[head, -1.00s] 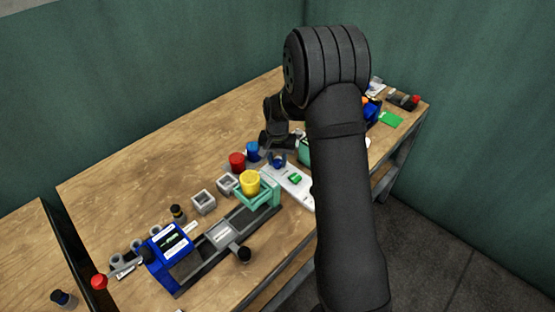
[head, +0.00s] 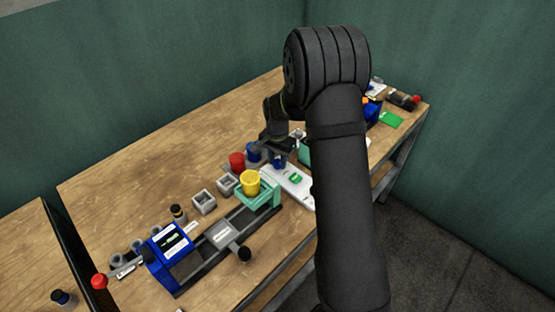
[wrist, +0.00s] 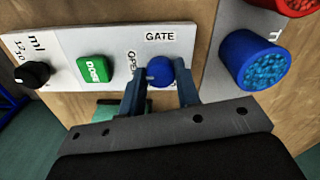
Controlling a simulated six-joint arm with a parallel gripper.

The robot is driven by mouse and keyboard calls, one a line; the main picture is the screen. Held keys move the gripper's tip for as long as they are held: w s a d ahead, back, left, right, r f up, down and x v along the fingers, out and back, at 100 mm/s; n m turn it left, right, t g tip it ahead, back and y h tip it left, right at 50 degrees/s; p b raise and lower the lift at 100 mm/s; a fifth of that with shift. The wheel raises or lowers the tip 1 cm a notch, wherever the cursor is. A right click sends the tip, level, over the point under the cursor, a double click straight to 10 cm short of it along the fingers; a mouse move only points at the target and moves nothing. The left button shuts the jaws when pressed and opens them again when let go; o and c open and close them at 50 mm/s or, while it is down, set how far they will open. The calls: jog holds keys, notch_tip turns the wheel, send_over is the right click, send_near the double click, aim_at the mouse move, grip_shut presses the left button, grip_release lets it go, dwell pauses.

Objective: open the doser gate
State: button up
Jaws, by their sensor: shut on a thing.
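The doser's white panel (wrist: 70,60) fills the upper left of the wrist view. Its blue gate knob (wrist: 161,70) sits under the word GATE, with OPEN lettered to its left. My gripper (wrist: 162,88) has one blue finger on each side of this knob and is shut on it. The fingers partly cover the lettering around the knob. In the head view my gripper (head: 277,160) is at the far end of the white doser panel (head: 282,178), and the knob is hidden there.
A green dose button (wrist: 96,69) and a black dial (wrist: 28,73) are on the panel. A blue cup of beads (wrist: 255,62) and a red cup (wrist: 292,5) stand close at the right.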

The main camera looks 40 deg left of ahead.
aim_at(278, 162)
jog(key=o, duration=1)
notch_tip(278, 162, up, 18)
jog(key=shift+f, duration=0.25)
notch_tip(278, 162, down, 18)
jog(key=shift+r, duration=0.25)
jog(key=shift+r, duration=0.1)
dwell(0.4)
